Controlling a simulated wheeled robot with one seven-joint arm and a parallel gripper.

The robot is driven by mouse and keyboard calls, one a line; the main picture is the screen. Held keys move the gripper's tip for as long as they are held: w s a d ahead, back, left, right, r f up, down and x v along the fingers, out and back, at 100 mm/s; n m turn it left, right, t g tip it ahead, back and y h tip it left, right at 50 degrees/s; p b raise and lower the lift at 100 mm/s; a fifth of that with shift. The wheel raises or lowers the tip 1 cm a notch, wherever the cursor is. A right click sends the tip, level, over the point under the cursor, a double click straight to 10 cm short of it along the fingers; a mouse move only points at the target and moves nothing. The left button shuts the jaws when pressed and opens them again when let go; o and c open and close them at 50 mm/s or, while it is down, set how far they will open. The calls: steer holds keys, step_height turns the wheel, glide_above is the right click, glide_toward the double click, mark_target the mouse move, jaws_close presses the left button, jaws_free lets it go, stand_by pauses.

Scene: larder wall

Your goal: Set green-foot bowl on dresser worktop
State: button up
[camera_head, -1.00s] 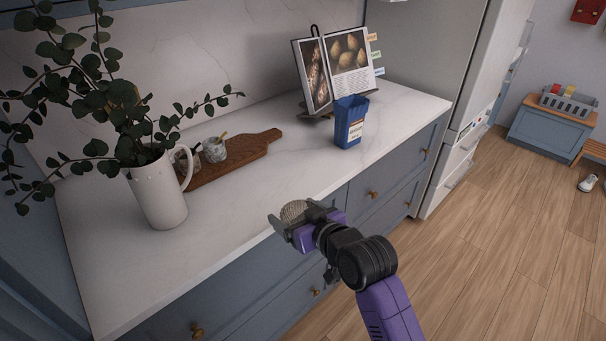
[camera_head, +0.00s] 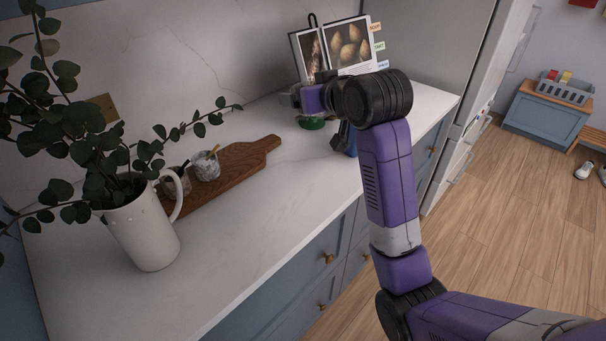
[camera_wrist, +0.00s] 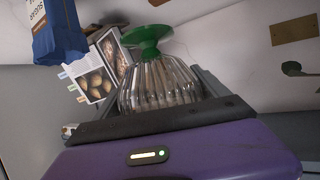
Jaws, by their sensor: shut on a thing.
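My gripper (camera_head: 291,97) is over the back part of the dresser worktop (camera_head: 255,210), in front of the cookbook. In the wrist view my gripper (camera_wrist: 160,80) is shut on the ribbed clear bowl (camera_wrist: 160,88), with a finger on each side. The bowl's green foot (camera_wrist: 146,38) shows there too, in a picture that is turned over. In the head view the green foot (camera_head: 312,123) points down at the worktop, and my gripper and arm hide most of the bowl. I cannot tell whether the foot touches the worktop.
An open cookbook (camera_head: 349,45) stands on its holder behind my gripper. A wooden board (camera_head: 240,166) with small pots and a white jug (camera_head: 145,235) stand left. The front-middle worktop is clear.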

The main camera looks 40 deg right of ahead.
step_height(320, 180, down, 20)
steer(key=shift+r, duration=0.1)
stand_by(0.4)
steer(key=shift+b, duration=0.3)
steer(key=shift+f, duration=0.2)
steer(key=o, duration=1.4)
steer(key=shift+o, duration=0.2)
steer(key=shift+r, duration=0.1)
steer(key=shift+r, duration=0.1)
steer(key=v, duration=1.2)
